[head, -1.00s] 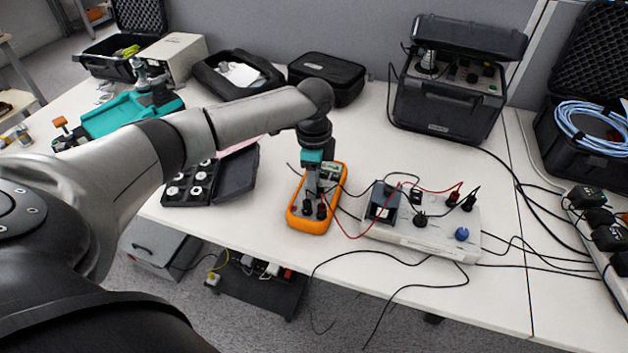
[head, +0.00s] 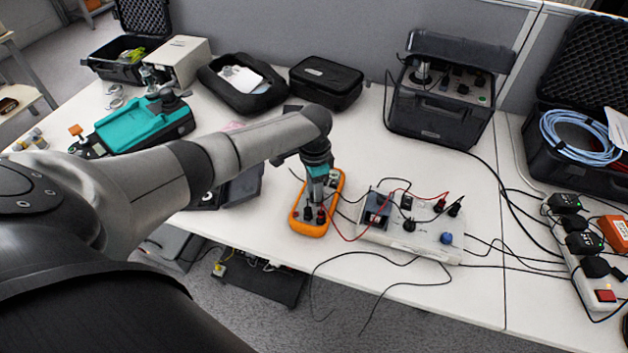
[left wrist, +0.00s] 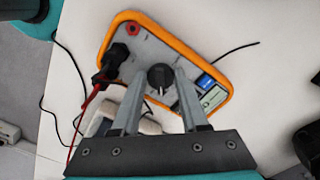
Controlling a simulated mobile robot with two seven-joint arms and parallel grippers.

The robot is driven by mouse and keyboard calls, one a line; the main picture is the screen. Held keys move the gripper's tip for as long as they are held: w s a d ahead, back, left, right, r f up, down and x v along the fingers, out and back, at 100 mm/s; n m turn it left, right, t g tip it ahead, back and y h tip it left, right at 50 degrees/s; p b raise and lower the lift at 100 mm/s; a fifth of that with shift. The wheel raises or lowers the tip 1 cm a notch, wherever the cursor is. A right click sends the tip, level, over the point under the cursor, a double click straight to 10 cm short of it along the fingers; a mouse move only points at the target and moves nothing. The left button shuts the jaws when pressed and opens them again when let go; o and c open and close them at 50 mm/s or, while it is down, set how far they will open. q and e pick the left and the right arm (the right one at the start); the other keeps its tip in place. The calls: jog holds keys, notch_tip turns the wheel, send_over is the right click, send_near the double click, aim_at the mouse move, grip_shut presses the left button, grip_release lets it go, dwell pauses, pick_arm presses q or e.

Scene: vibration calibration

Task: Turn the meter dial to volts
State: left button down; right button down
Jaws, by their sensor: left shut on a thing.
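The orange-framed meter (head: 309,229) lies on the white table near its front edge. Its dark round dial (left wrist: 160,76) shows in the left wrist view, with a pale mark toward the bottom of that picture. My left gripper (head: 317,196) reaches down over the meter, and its two fingers (left wrist: 160,85) are shut on the dial from both sides. The display (left wrist: 213,97) is partly hidden by a finger. Black and red plugs (left wrist: 118,58) sit in the meter's other end. The dial's printed positions are too small to read. My right gripper is not in view.
A pale control box (head: 405,238) with knobs and wires stands right of the meter. Loose black cables hang over the front edge. A black cased instrument (head: 437,118) and a soft black case (head: 326,84) stand behind. A teal device (head: 145,125) lies left.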

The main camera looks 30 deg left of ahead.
pick_arm(q)
jog(key=shift+r+n+p, duration=0.1)
jog(key=shift+n+p, duration=0.35)
jog(key=shift+n, duration=0.15)
jog(key=shift+n+p, duration=0.35)
jog(key=shift+n, duration=0.05)
jog(key=shift+c, duration=2.1)
grip_release()
notch_tip(320, 180, up, 15)
jog(key=p, duration=0.4)
